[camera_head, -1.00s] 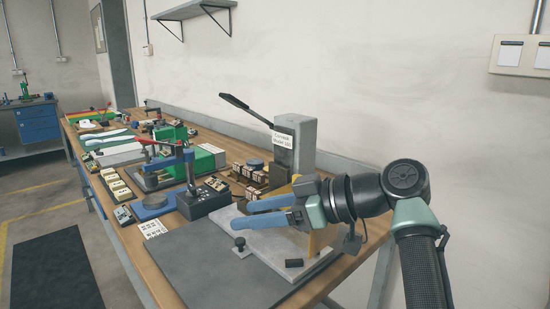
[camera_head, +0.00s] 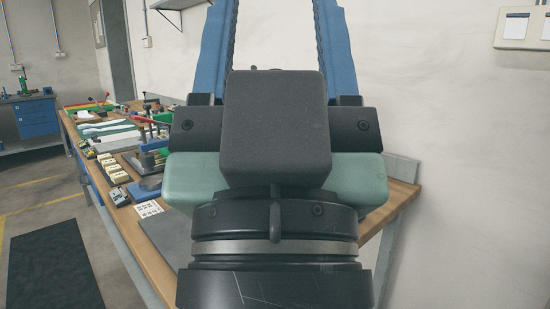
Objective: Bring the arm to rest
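My gripper (camera_head: 278,20) fills the middle of the view, close to the camera and pointing up and away. Its two blue fingers stand wide apart with only the pale wall showing between them; their tips run out of the top of the picture. Nothing is seen held between the visible parts of the fingers. The gripper body and wrist hide most of the right half of the workbench (camera_head: 145,273), including the place where the carousel press stood in the earlier frame.
On the bench's left part stand several small boxes (camera_head: 113,172), a printed white card (camera_head: 149,209), insoles (camera_head: 105,129) and a blue-topped fixture (camera_head: 146,189). A wall shelf (camera_head: 178,4) is at the upper left. A dark mat (camera_head: 52,260) lies on the open floor at left.

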